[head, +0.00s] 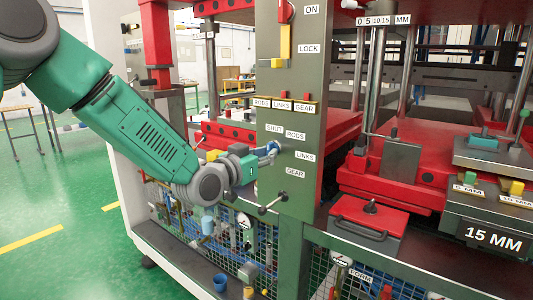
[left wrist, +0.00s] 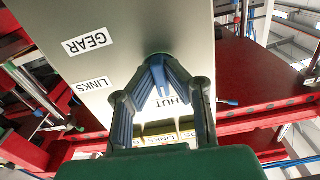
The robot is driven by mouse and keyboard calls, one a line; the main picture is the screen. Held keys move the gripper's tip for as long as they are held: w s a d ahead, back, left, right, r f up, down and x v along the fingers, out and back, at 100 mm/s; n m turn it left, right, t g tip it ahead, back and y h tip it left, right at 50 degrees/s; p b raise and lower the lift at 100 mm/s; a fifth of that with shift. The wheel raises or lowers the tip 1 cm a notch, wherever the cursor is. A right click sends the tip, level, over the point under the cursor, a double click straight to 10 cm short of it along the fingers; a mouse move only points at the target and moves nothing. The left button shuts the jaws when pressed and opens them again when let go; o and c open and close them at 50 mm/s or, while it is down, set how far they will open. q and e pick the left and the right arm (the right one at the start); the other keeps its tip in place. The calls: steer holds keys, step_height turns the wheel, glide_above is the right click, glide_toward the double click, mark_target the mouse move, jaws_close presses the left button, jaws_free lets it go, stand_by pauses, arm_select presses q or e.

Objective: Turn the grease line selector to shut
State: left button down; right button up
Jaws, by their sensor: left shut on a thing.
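The grease line selector sits on the grey-green panel (head: 300,125), among the labels SHUT, RODS, LINKS and GEAR. My left gripper (head: 268,150) reaches it from the left and is shut on its blue handle. In the left wrist view, the blue handle (left wrist: 163,80) shows between the fingertips of my left gripper (left wrist: 160,72). The SHUT label (left wrist: 181,94) is partly covered by a finger there, and the RODS label is hidden. The GEAR label (left wrist: 87,42) and LINKS label (left wrist: 92,84) are clear. I cannot tell exactly which label the handle points to. My right gripper is not in view.
Above are a red and yellow ON/LOCK switch (head: 285,40) and a RODS/LINKS/GEAR ledge (head: 287,104). A red toolbox (head: 368,215) stands to the right. Open green floor lies at the left.

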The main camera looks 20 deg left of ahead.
arm_select(q)
steer(key=shift+f+n, duration=0.15)
steer(key=shift+n, duration=0.25)
steer(key=c, duration=1.6)
jaws_free()
steer(key=v, duration=1.2)
steer(key=shift+w, duration=0.15)
